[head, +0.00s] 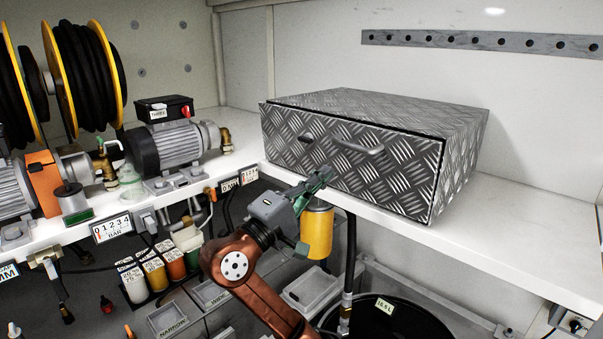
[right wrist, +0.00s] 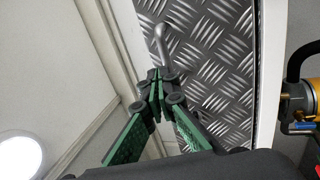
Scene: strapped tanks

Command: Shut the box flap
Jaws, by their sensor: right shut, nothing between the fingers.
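The box (head: 465,135) is diamond-plate metal and stands on the white shelf. Its front flap (head: 395,185) is upright and almost flush, with a dark line along its top and right edges. I cannot tell if it is fully shut. A grey bar handle (head: 359,148) is on the flap; it also shows in the right wrist view (right wrist: 160,42). My right gripper (head: 326,174) is shut and empty, its tips in front of the flap just below the handle. In the right wrist view the green fingers (right wrist: 158,80) meet; contact with the flap is unclear. My left gripper is not in view.
The white shelf (head: 510,232) is bare right of the box. Motor pumps (head: 175,143) and hose reels (head: 85,75) stand on the left. A yellow cylinder (head: 317,230) hangs below the shelf edge near my right gripper. A perforated rail (head: 480,40) is on the back wall.

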